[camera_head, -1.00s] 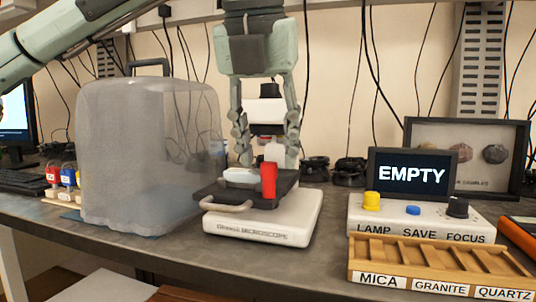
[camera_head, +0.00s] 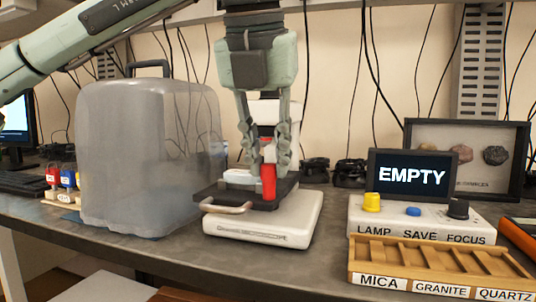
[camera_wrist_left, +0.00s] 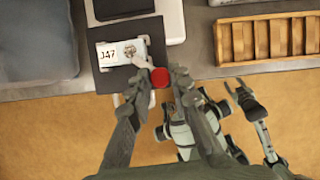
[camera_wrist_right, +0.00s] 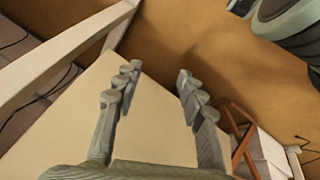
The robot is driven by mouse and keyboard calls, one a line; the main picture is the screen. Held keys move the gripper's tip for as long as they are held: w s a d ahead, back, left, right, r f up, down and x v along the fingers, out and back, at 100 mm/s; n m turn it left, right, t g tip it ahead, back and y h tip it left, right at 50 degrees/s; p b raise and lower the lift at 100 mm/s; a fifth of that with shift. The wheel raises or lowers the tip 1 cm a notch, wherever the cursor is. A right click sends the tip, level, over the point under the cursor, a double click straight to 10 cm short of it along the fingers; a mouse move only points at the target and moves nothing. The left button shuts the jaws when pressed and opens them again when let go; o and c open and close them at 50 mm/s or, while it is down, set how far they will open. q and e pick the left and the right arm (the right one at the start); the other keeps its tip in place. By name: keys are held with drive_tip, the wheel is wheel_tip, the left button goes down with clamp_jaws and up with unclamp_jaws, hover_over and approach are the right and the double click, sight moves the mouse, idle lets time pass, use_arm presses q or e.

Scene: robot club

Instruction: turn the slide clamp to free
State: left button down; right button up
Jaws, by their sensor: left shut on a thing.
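The slide clamp is a red upright knob (camera_head: 268,182) at the front right corner of the black stage (camera_head: 242,199) of a white microscope (camera_head: 262,226). My left gripper (camera_head: 267,165) comes down from above and is shut on the clamp. In the left wrist view the clamp (camera_wrist_left: 160,77) is a red disc between the fingertips. A slide (camera_wrist_left: 108,54) marked "J47" lies on the stage beside it, with a grey specimen patch. My right gripper (camera_wrist_right: 155,80) is open and empty, away from the microscope, with floor and a pale panel behind it.
A cloudy grey cover with a handle (camera_head: 145,150) stands left of the microscope. At right are a screen reading "EMPTY" (camera_head: 411,176), a control box (camera_head: 420,222) and a wooden tray (camera_head: 430,262) with labelled slots. The bench front edge is close.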

use_arm(q)
drive_tip(key=shift+m, duration=0.3)
drive_tip(key=shift+a+m+h, duration=0.1)
drive_tip(key=shift+m+h, duration=0.4)
drive_tip(key=shift+m, duration=0.5)
drive_tip(key=shift+m+p, duration=0.35)
drive_tip(key=shift+m, duration=0.05)
drive_tip(key=shift+r+m+h, duration=0.1)
drive_tip(key=shift+m+h, duration=0.2)
drive_tip(key=shift+m, duration=0.1)
drive_tip(key=m+g+p, duration=0.1)
drive_tip(key=m, duration=0.1)
drive_tip(key=shift+w+m+h, duration=0.1)
drive_tip(key=shift+m+h, duration=0.2)
drive_tip(key=shift+h, duration=0.1)
drive_tip(key=shift+w+a+m+g+h+p, duration=0.1)
drive_tip(key=shift+m+g+h+p, duration=0.4)
drive_tip(key=shift+m+p, duration=0.85)
use_arm(e)
drive_tip(key=s+a+x, duration=0.1)
drive_tip(key=x, duration=0.7)
drive_tip(key=shift+a+f+b, duration=0.35)
drive_tip(key=shift+b, duration=0.05)
use_arm(q)
drive_tip(key=shift+m, duration=0.35)
use_arm(e)
drive_tip(key=shift+f+g+y, duration=0.1)
drive_tip(key=shift+g+y, duration=0.2)
